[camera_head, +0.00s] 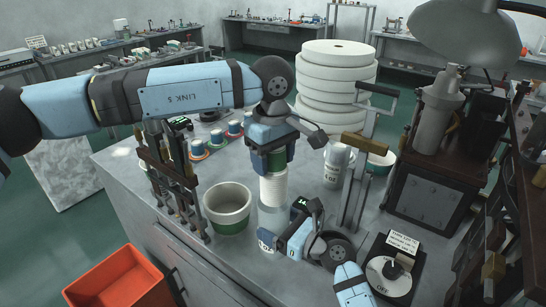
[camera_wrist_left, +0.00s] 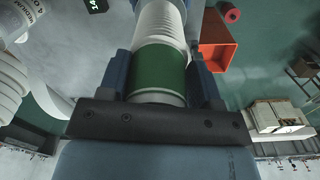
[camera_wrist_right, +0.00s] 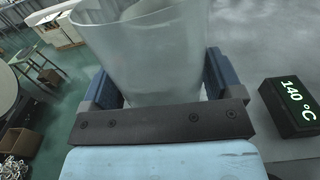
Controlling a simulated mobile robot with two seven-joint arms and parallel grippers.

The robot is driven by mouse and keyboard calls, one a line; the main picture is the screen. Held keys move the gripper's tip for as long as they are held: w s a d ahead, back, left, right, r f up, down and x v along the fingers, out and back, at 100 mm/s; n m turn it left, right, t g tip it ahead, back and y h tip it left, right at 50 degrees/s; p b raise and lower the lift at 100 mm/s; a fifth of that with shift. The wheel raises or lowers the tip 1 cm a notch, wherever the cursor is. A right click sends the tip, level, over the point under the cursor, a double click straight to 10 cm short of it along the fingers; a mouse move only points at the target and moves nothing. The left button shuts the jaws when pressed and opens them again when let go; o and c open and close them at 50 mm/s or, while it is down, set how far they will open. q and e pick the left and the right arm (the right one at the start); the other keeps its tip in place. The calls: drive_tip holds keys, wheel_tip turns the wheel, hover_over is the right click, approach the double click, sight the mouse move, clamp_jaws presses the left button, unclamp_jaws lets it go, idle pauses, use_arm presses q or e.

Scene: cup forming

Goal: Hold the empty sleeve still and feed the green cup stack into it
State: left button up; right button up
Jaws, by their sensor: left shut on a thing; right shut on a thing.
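The green cup stack (camera_head: 274,187) is a ribbed white column with a green band (camera_wrist_left: 160,68) near its upper end. My left gripper (camera_head: 271,158) is shut on it at the band and holds it upright, pointing down. The empty sleeve (camera_head: 271,222) is a clear, translucent tube standing directly below the stack. My right gripper (camera_head: 279,240) is shut around the sleeve low on its side. The right wrist view shows the sleeve (camera_wrist_right: 155,55) between the fingers. The stack's lower end meets the sleeve's top; I cannot tell how far it is inside.
A white tub with a green band (camera_head: 229,207) stands close left of the sleeve. A labelled clear container (camera_head: 337,166) is behind right. A dial unit (camera_head: 389,276) is at front right, a dark rack (camera_head: 167,175) at left. An orange bin (camera_head: 120,278) is below the bench edge.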

sight(273, 194)
use_arm(q)
drive_tip(key=shift+f, duration=4.9)
drive_tip(key=o, duration=1.1)
drive_tip(key=shift+r, duration=0.1)
drive_tip(key=shift+r, duration=3.4)
use_arm(e)
drive_tip(key=o, duration=0.7)
